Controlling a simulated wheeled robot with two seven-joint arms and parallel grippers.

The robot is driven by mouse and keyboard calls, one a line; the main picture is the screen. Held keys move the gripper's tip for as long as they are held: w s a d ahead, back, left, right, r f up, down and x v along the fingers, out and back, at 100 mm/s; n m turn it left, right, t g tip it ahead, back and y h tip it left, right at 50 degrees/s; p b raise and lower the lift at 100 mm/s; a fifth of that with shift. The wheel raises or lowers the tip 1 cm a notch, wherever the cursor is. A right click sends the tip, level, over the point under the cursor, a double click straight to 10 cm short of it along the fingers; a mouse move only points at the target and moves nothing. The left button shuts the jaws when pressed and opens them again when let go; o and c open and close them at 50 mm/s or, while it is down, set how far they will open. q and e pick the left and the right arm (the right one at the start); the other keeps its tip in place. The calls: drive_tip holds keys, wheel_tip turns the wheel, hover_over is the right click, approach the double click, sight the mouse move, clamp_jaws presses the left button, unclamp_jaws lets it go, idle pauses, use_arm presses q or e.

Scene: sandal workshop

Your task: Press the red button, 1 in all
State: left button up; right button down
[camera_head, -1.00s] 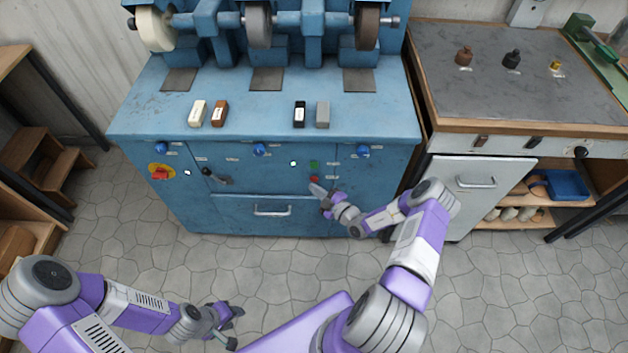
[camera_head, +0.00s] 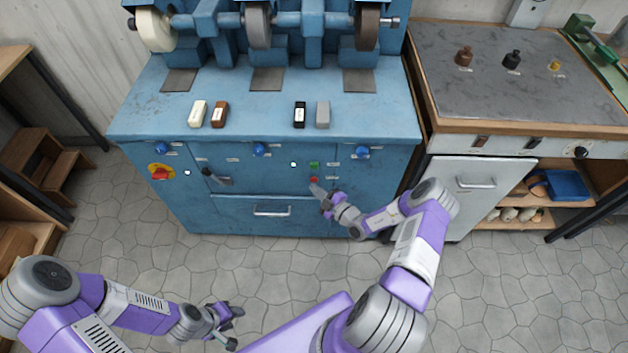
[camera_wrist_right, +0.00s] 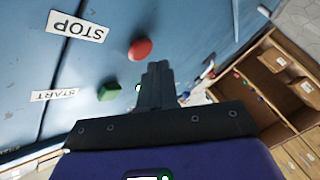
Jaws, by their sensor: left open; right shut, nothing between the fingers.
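The red button (camera_head: 314,180) is a small round cap on the front of the blue machine, just below the green button (camera_head: 314,164). In the right wrist view the red button (camera_wrist_right: 140,49) lies beside a STOP label (camera_wrist_right: 76,27), and the green button (camera_wrist_right: 110,91) lies by a START label. My right gripper (camera_head: 314,187) is shut and empty, its tips close to the red button. In the wrist view its fingertips (camera_wrist_right: 157,68) show just beside the red button; contact cannot be told. My left gripper (camera_head: 234,328) is open and empty, low over the floor.
The blue machine (camera_head: 150,105) carries grinding wheels and several small blocks on top. A red switch (camera_head: 160,172) on yellow, a lever (camera_head: 218,179), blue knobs and a drawer handle (camera_head: 272,211) are on its front. A workbench (camera_head: 520,90) stands at right. The floor before the machine is clear.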

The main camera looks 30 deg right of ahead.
drive_tip(key=shift+w+d, duration=0.1)
idle(0.7)
drive_tip(key=shift+w+d, duration=0.15)
drive_tip(key=shift+w, duration=0.15)
drive_tip(key=shift+w+d+b, duration=0.25)
drive_tip(key=shift+w+b, duration=0.1)
drive_tip(key=shift+b, duration=0.2)
idle(0.5)
idle(0.4)
drive_tip(key=shift+s+a+p, duration=0.45)
drive_tip(key=shift+s+p, duration=0.05)
drive_tip(key=shift+s, duration=0.25)
drive_tip(key=s+a, duration=0.1)
drive_tip(key=s+p, duration=0.1)
drive_tip(key=s, duration=0.1)
drive_tip(key=s+a+p, duration=0.1)
drive_tip(key=shift+s+a, duration=0.15)
drive_tip(key=shift+a, duration=0.2)
